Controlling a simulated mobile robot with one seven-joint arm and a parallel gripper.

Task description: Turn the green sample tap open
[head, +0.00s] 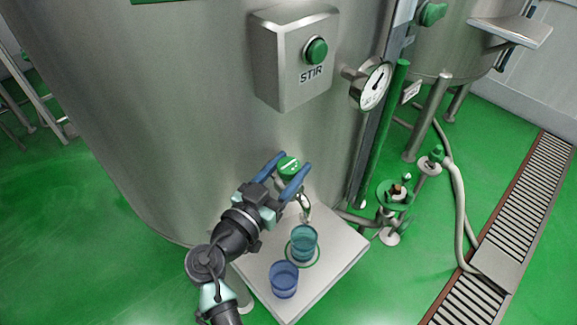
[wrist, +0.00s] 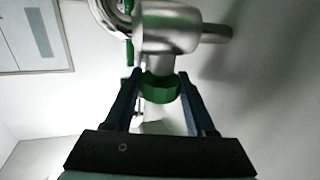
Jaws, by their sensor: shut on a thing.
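The green sample tap knob (head: 289,166) sits low on the side of the big steel tank, above a small shelf. My gripper (head: 285,164) has its two blue fingers on either side of the knob, shut on it. In the wrist view the green knob (wrist: 159,87) shows between the fingertips, below the steel tap body (wrist: 166,32). A curved steel spout (head: 305,206) comes down beside my gripper, over a teal cup (head: 304,242) standing in a green ring on the shelf. I cannot tell from these frames how far the knob is turned.
A blue cup (head: 284,279) stands on the shelf (head: 335,258) near its front. A steel STIR box (head: 293,60) with a green button and a dial gauge (head: 374,86) are on the tank above. Pipes and a green valve (head: 396,193) stand at right.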

